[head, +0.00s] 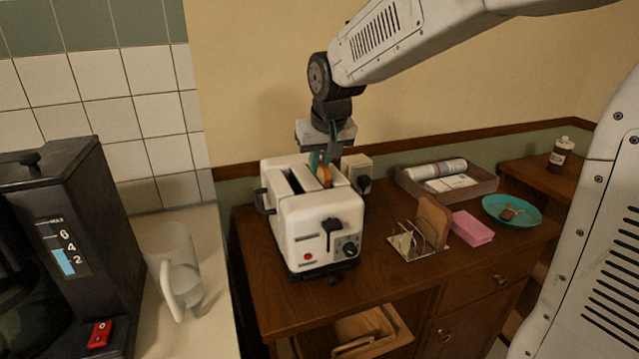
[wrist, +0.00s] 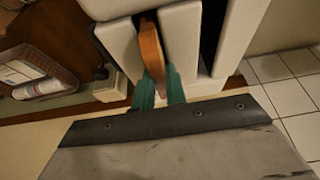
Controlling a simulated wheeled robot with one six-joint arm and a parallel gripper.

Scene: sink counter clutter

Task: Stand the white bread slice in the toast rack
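A bread slice (head: 325,174) with a brown crust stands in a slot of the white toaster (head: 310,215). Its top edge sticks out; the lower part is hidden. In the wrist view the slice (wrist: 151,48) shows edge-on in the slot. My gripper (head: 321,160) is over the toaster from above. Its teal fingers (wrist: 160,88) lie on both sides of the slice and look closed against it. The wire toast rack (head: 408,245) stands to the right of the toaster. A brown slice (head: 433,220) stands upright in its right part.
A pink sponge-like block (head: 472,228) is right beside the rack. A teal plate (head: 511,211) and a tray (head: 475,187) with a roll stand behind. A black coffee maker (head: 60,250) and a clear jug (head: 178,265) are at left. The wood in front of the rack is clear.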

